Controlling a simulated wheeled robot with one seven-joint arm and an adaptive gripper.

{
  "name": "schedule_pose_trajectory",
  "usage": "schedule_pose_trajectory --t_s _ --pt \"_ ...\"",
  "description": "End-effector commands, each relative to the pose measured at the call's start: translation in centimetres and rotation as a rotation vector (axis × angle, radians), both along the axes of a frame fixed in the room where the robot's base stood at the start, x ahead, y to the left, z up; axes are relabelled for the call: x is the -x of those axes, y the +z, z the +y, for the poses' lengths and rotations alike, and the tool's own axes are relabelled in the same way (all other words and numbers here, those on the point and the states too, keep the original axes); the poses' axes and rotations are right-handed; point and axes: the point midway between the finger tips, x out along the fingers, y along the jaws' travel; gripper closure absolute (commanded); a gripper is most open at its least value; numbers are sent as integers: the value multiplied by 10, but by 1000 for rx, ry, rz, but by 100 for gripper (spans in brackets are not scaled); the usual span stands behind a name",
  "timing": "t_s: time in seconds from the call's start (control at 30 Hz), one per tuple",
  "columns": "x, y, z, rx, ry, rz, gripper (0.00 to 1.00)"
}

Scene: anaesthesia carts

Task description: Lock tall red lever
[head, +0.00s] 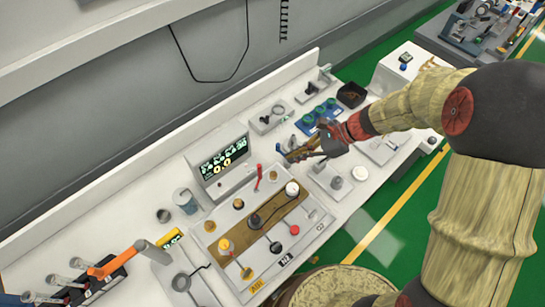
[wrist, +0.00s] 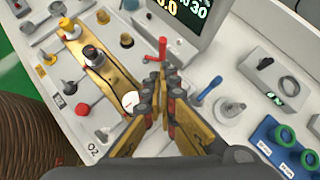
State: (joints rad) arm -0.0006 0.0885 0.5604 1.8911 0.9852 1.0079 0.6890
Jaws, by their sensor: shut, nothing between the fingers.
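The tall red lever (head: 259,176) stands upright on the white panel, beside the end of the display unit. It also shows in the wrist view (wrist: 162,50), just beyond my fingertips. My gripper (head: 290,156) is above the bench, to the right of the lever in the head view. In the wrist view my gripper (wrist: 160,80) is shut and empty, with the tips pointing at the lever's lower part. Whether the tips touch the lever, I cannot tell. The lever's base is partly hidden by the fingers in the wrist view.
A display unit (head: 222,162) stands behind the panel. The brass plate (head: 232,238) carries several knobs, including a white one (head: 292,188). A blue lever (wrist: 209,90) and a blue block with green rings (wrist: 290,150) lie to the right in the wrist view.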

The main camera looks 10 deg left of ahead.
Motion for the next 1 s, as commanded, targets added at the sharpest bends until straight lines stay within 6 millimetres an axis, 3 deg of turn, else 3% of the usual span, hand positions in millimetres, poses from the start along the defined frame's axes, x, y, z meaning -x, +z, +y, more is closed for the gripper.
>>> schedule_pose_trajectory --t_s 0.53,1.0 --pt "0 -5 3 7 -30 28 100" --pt "7 -57 54 7 -28 28 100"
